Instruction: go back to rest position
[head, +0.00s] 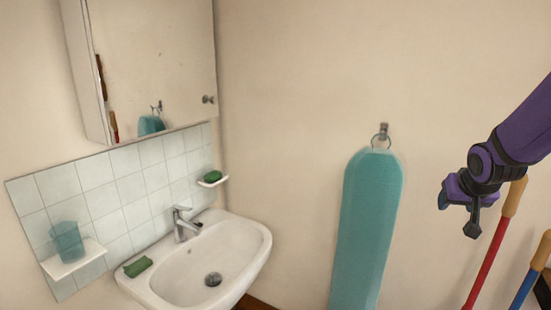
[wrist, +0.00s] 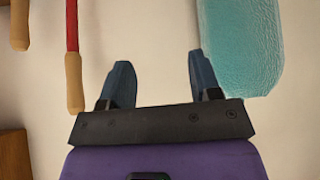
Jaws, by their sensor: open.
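My gripper (head: 459,217) is at the right of the head view, at the end of my purple arm, in front of the cream wall. In the wrist view its two dark blue fingers (wrist: 160,78) stand apart with nothing between them. The gripper is open and empty. In the head view it is to the right of the hanging teal ironing board and near the tops of the handles.
A teal ironing board (head: 367,225) hangs from a wall hook (head: 384,131). Red (head: 487,264) and blue (head: 526,287) handles stand at right. A white sink (head: 240,243), mirror cabinet (head: 155,60), green soap (head: 138,267) and a teal cup (head: 67,241) are at left.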

